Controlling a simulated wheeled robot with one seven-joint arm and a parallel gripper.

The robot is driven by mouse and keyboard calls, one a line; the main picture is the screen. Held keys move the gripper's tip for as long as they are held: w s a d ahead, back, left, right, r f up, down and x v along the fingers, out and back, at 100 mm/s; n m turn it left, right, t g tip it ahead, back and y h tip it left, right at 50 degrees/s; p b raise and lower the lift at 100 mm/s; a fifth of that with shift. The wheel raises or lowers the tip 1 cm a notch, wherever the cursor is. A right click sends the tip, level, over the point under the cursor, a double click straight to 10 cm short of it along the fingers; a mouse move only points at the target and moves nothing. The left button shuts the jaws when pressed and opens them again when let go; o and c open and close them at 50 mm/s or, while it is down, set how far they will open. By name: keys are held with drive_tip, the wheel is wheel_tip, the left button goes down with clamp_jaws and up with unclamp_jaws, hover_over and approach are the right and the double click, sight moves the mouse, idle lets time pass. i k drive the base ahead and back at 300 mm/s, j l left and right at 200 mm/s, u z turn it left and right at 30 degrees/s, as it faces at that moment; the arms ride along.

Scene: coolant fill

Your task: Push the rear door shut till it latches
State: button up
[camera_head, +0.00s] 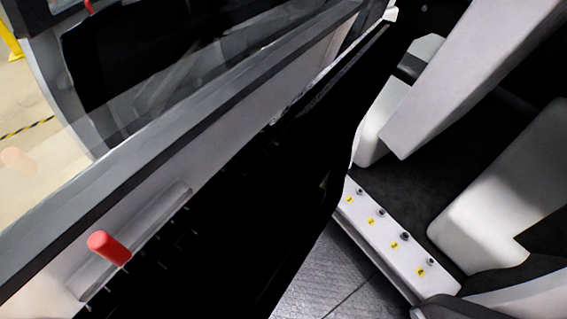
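The rear door (170,165) runs from the lower left to the upper right, with a grey frame, a window and a dark, nearly black side facing the cabin. It stands open at an angle, apart from the white sill (400,245) at the right. A red cylindrical knob (108,248) sticks up from a grey bar (150,235) on the door. The latch cannot be made out. My gripper is not in view.
White seats (485,70) and a dark cabin floor (445,150) lie beyond the sill. Several small fittings with yellow labels sit on the sill. Grey tiled floor (325,280) shows between door and sill. A yellow-black floor stripe (28,127) lies at far left.

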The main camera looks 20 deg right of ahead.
sight(259, 165)
drive_tip(key=j+z, duration=0.1)
drive_tip(key=z, duration=0.35)
drive_tip(key=k+z, duration=0.15)
drive_tip(key=z, duration=0.35)
drive_tip(key=k+j+z, duration=0.1)
drive_tip(key=z, duration=0.35)
drive_tip(key=k+j+z, duration=0.15)
drive_tip(key=z, duration=0.25)
drive_tip(key=k+j+z, duration=0.1)
drive_tip(key=k+z, duration=0.15)
drive_tip(key=z, duration=0.15)
drive_tip(key=k+z, duration=0.2)
drive_tip(key=z, duration=0.2)
drive_tip(key=k+z, duration=0.25)
drive_tip(key=z, duration=0.15)
drive_tip(key=k+j+z, duration=0.15)
drive_tip(key=k, duration=0.55)
drive_tip(key=k+u, duration=0.15)
drive_tip(key=u, duration=0.3)
drive_tip(key=k+j+u, duration=0.1)
drive_tip(key=u, duration=0.4)
drive_tip(key=k+u, duration=0.1)
drive_tip(key=u, duration=0.75)
drive_tip(key=k+j+u, duration=0.1)
drive_tip(key=u, duration=0.35)
drive_tip(key=j+u, duration=0.15)
drive_tip(key=u, duration=0.25)
drive_tip(key=k+j+u, duration=0.1)
drive_tip(key=u, duration=0.35)
